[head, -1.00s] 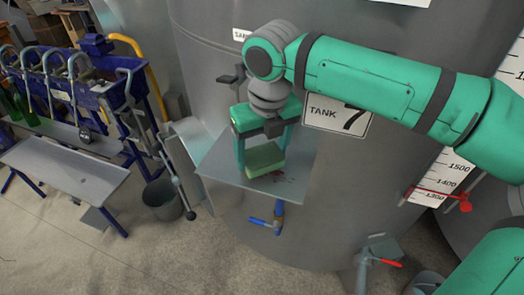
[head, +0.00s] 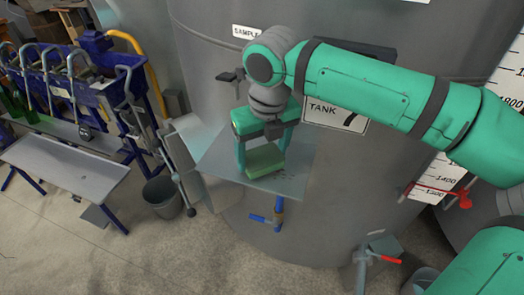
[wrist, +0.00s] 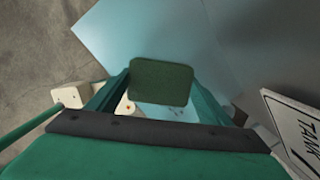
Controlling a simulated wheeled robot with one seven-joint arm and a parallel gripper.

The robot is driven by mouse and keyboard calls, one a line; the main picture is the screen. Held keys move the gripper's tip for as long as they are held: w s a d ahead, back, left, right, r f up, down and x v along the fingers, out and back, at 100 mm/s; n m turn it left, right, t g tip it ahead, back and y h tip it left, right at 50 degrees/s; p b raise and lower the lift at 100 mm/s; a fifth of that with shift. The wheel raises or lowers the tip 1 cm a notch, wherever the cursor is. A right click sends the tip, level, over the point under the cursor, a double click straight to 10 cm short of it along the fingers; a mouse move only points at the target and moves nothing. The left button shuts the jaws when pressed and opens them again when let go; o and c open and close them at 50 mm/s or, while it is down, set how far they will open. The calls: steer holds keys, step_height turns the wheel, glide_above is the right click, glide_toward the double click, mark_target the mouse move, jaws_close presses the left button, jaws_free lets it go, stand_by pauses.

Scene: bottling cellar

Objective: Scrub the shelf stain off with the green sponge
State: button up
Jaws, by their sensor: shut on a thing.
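The green sponge (head: 264,161) is between the fingers of my gripper (head: 263,156), which is shut on it. The sponge is low over the grey shelf (head: 219,157) on the tank's front and looks to be on its surface, though exact contact is hard to tell. In the wrist view the sponge (wrist: 160,82) shows dark green against the pale shelf (wrist: 125,32). Part of the stain may be hidden under the sponge.
The big grey tank (head: 215,50) stands right behind the shelf. A blue-handled valve (head: 267,219) is below the shelf's front edge. A bucket (head: 162,198) and a blue bottling rack (head: 125,85) stand at the left. A red-handled valve (head: 383,258) is at the lower right.

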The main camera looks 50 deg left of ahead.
mark_target(286, 171)
steer(key=shift+d+f, duration=0.1)
steer(key=shift+w+d+f, duration=0.1)
steer(key=shift+w+d, duration=0.55)
steer(key=shift+d, duration=0.5)
steer(key=shift+w+d, duration=0.7)
steer(key=shift+d, duration=0.5)
steer(key=shift+w+d+f, duration=0.1)
steer(key=shift+w+d, duration=0.55)
steer(key=shift+d, duration=0.5)
steer(key=shift+f, duration=0.1)
steer(key=shift+s+a, duration=0.5)
steer(key=shift+a, duration=0.25)
steer(key=shift+s+a+r, duration=0.1)
steer(key=shift+s+a, duration=0.4)
steer(key=shift+a, duration=0.45)
steer(key=shift+s+a+r, duration=0.1)
steer(key=shift+s+a, duration=0.4)
steer(key=shift+a, duration=0.45)
steer(key=shift+s+a, duration=0.5)
steer(key=shift+a, duration=0.45)
steer(key=shift+r, duration=3)
